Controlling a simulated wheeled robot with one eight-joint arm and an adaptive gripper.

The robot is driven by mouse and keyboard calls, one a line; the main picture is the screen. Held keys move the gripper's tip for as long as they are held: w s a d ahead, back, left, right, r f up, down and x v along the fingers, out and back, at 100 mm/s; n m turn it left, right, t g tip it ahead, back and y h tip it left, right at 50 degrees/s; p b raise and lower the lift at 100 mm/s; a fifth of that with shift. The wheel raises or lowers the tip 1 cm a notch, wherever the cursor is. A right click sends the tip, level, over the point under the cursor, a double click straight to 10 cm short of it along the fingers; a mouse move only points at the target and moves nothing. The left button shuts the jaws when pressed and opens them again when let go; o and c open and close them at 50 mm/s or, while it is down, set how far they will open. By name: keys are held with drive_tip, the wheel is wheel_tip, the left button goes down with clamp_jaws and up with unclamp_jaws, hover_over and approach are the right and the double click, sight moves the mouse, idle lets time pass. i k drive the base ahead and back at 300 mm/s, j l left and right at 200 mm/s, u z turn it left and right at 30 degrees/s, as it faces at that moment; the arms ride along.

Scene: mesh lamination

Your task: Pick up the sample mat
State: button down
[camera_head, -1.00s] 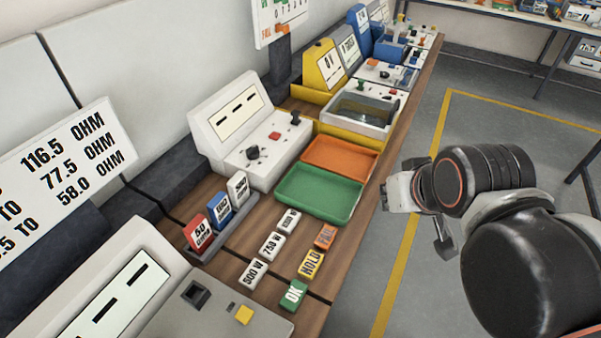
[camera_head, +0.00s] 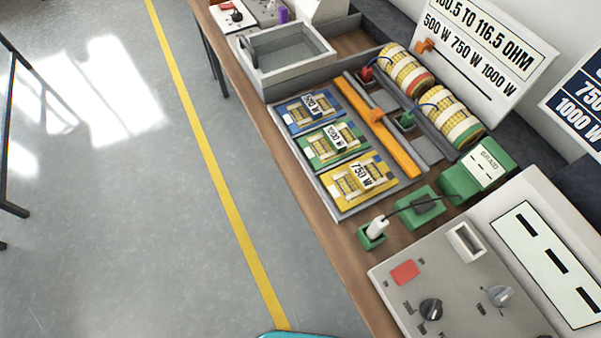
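Three flat mats with mesh-like patterns lie side by side in a grey tray (camera_head: 338,212) on the bench. The green mat (camera_head: 318,151) in the middle bears a 1000 W label. The yellow mat (camera_head: 345,190) is nearest and bears a 750 W label. I cannot tell from the picture which of these, if any, is the sample mat. My gripper is out of view.
An orange bar (camera_head: 393,146) runs beside the mats, with mesh rolls (camera_head: 450,115) to its right. A grey bin (camera_head: 282,57) stands beyond the tray. A green connector block (camera_head: 372,236) with a cable and a control panel (camera_head: 440,280) are nearer.

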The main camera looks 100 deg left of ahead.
sight(351, 185)
drive_tip(key=k+u, duration=0.15)
drive_tip(key=u, duration=2.45)
drive_tip(key=z, duration=0.45)
drive_tip(key=j+z, duration=0.15)
drive_tip(key=z, duration=0.25)
drive_tip(key=j+z, duration=0.1)
drive_tip(key=z, duration=0.35)
drive_tip(key=j+z, duration=0.1)
drive_tip(key=z, duration=0.35)
drive_tip(key=k+j+z, duration=0.2)
drive_tip(key=j+z, duration=0.15)
drive_tip(key=j, duration=0.3)
drive_tip(key=k+j+z, duration=0.25)
drive_tip(key=j+z, duration=0.15)
drive_tip(key=j, duration=0.15)
drive_tip(key=k+j+z, duration=0.35)
drive_tip(key=j, duration=0.15)
drive_tip(key=k+j+z, duration=0.35)
drive_tip(key=k+j, duration=0.65)
drive_tip(key=k, duration=0.1)
